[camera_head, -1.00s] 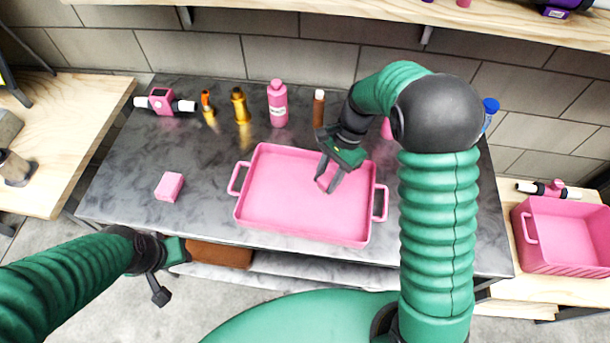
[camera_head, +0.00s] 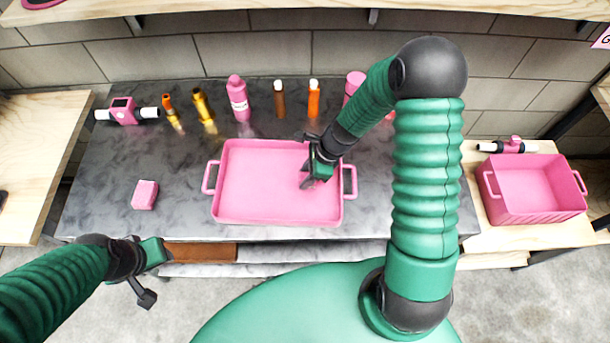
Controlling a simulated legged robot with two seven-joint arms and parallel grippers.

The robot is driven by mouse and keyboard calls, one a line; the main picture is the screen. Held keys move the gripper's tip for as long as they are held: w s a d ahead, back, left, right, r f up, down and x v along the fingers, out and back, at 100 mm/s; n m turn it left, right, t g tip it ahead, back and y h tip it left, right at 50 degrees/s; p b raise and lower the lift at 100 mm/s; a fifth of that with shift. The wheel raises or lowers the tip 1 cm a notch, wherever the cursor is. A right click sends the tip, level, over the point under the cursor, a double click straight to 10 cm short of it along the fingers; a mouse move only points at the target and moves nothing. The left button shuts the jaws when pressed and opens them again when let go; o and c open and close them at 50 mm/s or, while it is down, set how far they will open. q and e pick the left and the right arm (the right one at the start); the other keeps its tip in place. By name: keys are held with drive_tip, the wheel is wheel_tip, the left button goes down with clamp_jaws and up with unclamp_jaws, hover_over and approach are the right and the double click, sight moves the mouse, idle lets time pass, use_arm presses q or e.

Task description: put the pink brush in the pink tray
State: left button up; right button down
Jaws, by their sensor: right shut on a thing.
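The pink tray (camera_head: 232,207) stands on the dark counter, with a handle at each side. My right gripper (camera_head: 306,184) is low over the right part of the tray, inside its rim, pointing down. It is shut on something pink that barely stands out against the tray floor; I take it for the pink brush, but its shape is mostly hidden. My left gripper (camera_head: 150,275) is at the lower left, in front of the counter edge and away from the tray; its jaw opening is unclear.
A pink block (camera_head: 145,195) lies left of the tray. A pink bottle (camera_head: 238,98) and several smaller bottles line the back of the counter (camera_head: 110,205). A pink basket (camera_head: 535,205) stands on a wooden table at right.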

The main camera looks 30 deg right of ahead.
drive_tip(key=shift+d, duration=0.1)
drive_tip(key=c, duration=1.4)
unclamp_jaws()
drive_tip(key=o, duration=0.4)
drive_tip(key=shift+o, duration=0.2)
